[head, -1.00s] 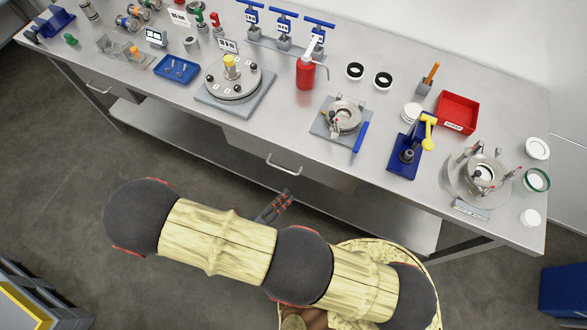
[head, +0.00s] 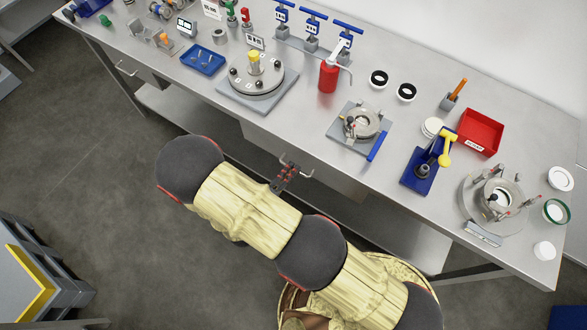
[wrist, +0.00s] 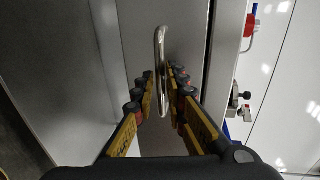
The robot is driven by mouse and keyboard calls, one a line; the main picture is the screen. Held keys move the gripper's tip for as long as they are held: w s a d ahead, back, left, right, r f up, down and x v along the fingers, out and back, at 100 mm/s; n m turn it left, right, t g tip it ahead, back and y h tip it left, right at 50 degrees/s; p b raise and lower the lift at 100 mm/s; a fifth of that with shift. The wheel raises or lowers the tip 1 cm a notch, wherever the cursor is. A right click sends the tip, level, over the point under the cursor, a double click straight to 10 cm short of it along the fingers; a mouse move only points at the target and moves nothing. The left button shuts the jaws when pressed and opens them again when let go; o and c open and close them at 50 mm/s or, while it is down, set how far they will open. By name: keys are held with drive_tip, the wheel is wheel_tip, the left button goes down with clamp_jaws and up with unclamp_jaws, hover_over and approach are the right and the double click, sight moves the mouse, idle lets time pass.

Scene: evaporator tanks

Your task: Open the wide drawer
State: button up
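The wide drawer (head: 340,184) is under the middle of the steel bench and looks shut. Its bar handle (head: 308,174) stands out from the front. In the wrist view the grey drawer front (wrist: 186,36) fills the middle, and the curved handle (wrist: 159,45) runs up and down the picture. My gripper (head: 287,176) is at the handle. In the wrist view my gripper (wrist: 162,86) is open, with one finger on each side of the handle. There seems to be a gap beside the handle; contact is not clear.
A smaller drawer (head: 130,72) with its own handle is at the bench's left. The bench top (head: 300,110) holds a round plate fixture (head: 257,80), a red bottle (head: 328,76) and a red bin (head: 480,132). A lower shelf (head: 200,125) runs beneath. The floor in front is clear.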

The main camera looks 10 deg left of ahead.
drive_tip(key=shift+x, duration=0.85)
clamp_jaws()
